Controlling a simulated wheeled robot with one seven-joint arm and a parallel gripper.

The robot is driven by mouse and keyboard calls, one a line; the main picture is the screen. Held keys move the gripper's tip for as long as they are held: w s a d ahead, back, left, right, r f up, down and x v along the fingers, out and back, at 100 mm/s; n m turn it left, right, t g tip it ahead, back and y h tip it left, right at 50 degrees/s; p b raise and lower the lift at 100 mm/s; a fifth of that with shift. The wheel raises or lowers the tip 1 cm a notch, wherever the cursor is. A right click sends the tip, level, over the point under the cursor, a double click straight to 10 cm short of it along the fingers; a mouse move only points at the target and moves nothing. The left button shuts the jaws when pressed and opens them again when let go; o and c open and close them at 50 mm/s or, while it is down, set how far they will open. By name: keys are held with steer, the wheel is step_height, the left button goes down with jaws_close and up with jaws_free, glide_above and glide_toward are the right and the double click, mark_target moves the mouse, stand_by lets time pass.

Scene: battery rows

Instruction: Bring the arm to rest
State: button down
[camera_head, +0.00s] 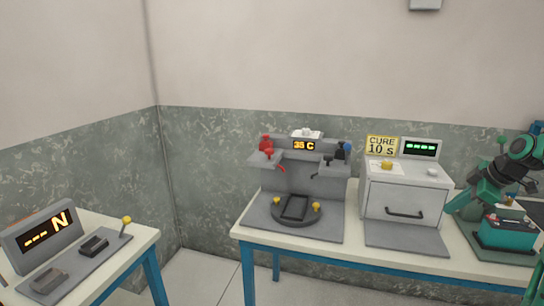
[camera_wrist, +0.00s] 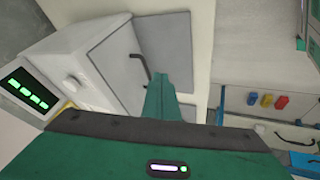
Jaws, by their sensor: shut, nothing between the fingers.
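My gripper (camera_wrist: 160,80) is green, and its fingers are shut together with nothing between them. In the wrist view it points toward the front of a white cabinet (camera_wrist: 84,57), with the fingertips close to the dark handle (camera_wrist: 139,67) in the picture. I cannot tell the gap between them. In the head view my arm (camera_head: 488,188) reaches in from the right edge, bent, above the table and to the right of the cabinet (camera_head: 402,198). The cabinet door is shut.
A teal box (camera_head: 508,232) stands below my arm on the table (camera_head: 430,264). A grey station (camera_head: 322,178) reading 35 C stands left of the cabinet. A second table (camera_head: 128,250) at left holds a display unit (camera_head: 40,236). Floor shows between the tables.

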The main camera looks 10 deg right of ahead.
steer(key=s+a+m+g, duration=0.2)
steer(key=s+a+m, duration=0.3)
steer(key=s, duration=0.5)
steer(key=s+a+f+m+g+h, duration=0.1)
steer(key=s+a+m+g, duration=0.1)
steer(key=s+a+m, duration=0.4)
steer(key=s+a+f+m+g, duration=0.1)
steer(key=s+a+m, duration=0.4)
steer(key=s, duration=1)
steer(key=a+g, duration=0.1)
steer(key=a, duration=0.2)
steer(key=shift+s+a+m+h, duration=0.25)
steer(key=shift+a+m+h, duration=0.05)
steer(key=shift+a, duration=0.1)
steer(key=shift+f, duration=0.1)
steer(key=shift+w+f, duration=0.25)
steer(key=shift+w, duration=0.4)
